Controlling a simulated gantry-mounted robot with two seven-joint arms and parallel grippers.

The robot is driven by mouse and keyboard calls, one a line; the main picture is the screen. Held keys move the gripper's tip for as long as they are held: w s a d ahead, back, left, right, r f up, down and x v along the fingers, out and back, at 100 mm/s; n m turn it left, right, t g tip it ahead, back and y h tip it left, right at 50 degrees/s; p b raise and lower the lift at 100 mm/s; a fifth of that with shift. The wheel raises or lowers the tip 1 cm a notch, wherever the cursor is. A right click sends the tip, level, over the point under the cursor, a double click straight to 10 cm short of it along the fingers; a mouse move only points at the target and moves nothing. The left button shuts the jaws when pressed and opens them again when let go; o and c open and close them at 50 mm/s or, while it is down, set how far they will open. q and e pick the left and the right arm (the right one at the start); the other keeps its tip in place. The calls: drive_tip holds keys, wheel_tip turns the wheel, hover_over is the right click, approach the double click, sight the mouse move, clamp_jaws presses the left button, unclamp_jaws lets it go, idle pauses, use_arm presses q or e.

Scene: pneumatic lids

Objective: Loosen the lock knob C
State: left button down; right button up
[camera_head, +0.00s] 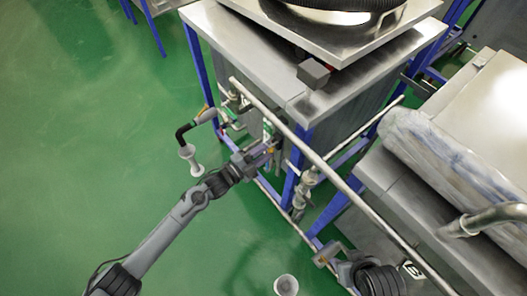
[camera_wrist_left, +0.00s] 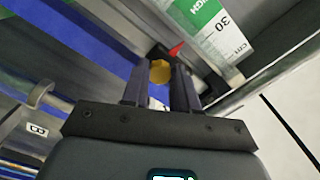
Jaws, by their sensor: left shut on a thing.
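A small yellow knob (camera_wrist_left: 160,71) sits between the fingertips of my left gripper (camera_wrist_left: 159,80) in the left wrist view. The gripper is shut on it. I cannot read a letter on this knob. In the head view my left gripper (camera_head: 270,149) reaches in to the pipework at the front of the steel-topped stand. The knob is too small to make out clearly there. My right gripper (camera_head: 327,255) is at the lower right beside the long rail, and I cannot tell its jaw state.
A red pointer (camera_wrist_left: 176,49) and a green-and-white scale (camera_wrist_left: 218,30) are close beside the knob. A long metal rail (camera_head: 330,175) crosses the head view. Green floor (camera_head: 80,170) is clear at left.

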idle(0.4)
use_arm(q)
drive_tip(key=c, duration=0.9)
unclamp_jaws()
drive_tip(key=shift+o, duration=0.2)
